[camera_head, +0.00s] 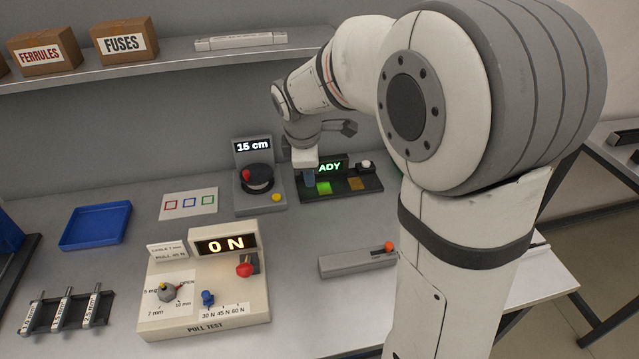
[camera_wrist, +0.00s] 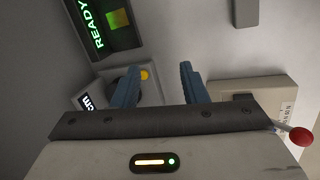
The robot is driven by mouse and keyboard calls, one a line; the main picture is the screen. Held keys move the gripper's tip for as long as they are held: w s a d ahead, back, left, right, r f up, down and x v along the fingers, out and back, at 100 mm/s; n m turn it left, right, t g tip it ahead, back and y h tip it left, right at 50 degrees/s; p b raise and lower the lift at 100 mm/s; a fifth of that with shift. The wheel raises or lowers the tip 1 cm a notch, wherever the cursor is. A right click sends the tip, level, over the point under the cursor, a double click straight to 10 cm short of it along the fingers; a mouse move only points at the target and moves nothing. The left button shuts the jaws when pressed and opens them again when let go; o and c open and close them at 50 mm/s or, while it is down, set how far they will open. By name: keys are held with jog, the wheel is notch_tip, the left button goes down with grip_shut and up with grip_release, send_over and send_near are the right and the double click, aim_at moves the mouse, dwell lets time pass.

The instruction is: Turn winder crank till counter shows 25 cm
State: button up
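The winder (camera_head: 245,200) stands at the back middle of the bench. Its counter (camera_head: 252,146) reads 15 cm. The round black crank disc (camera_head: 258,183) has a red knob (camera_head: 246,174) at its left edge, and a yellow button (camera_head: 276,197) sits at the base's front right. My gripper (camera_head: 309,178) is to the right of the winder, in front of the READY station. In the wrist view my gripper (camera_wrist: 158,72) has its blue fingers apart with nothing held between them. The left finger partly hides the winder (camera_wrist: 150,94) there; the red knob is not seen.
The READY station (camera_head: 350,188) is right of the winder. The pull test box (camera_head: 205,290), showing ON, stands in front. A grey box with a red-tipped lever (camera_head: 350,263) lies at front right. A card with coloured squares (camera_head: 188,204) and a blue tray (camera_head: 95,226) are left.

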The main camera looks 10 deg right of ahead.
jog(key=shift+s+d+m+b, duration=0.15)
jog(key=shift+s+d+m, duration=0.1)
jog(key=shift+s+m, duration=0.35)
jog(key=shift+s+d+m+b, duration=0.1)
jog(key=shift+s+d+m, duration=0.25)
jog(key=shift+s, duration=0.4)
jog(key=shift+s+d+m+b, duration=0.15)
jog(key=shift+s+m, duration=0.4)
jog(key=shift+s, duration=0.1)
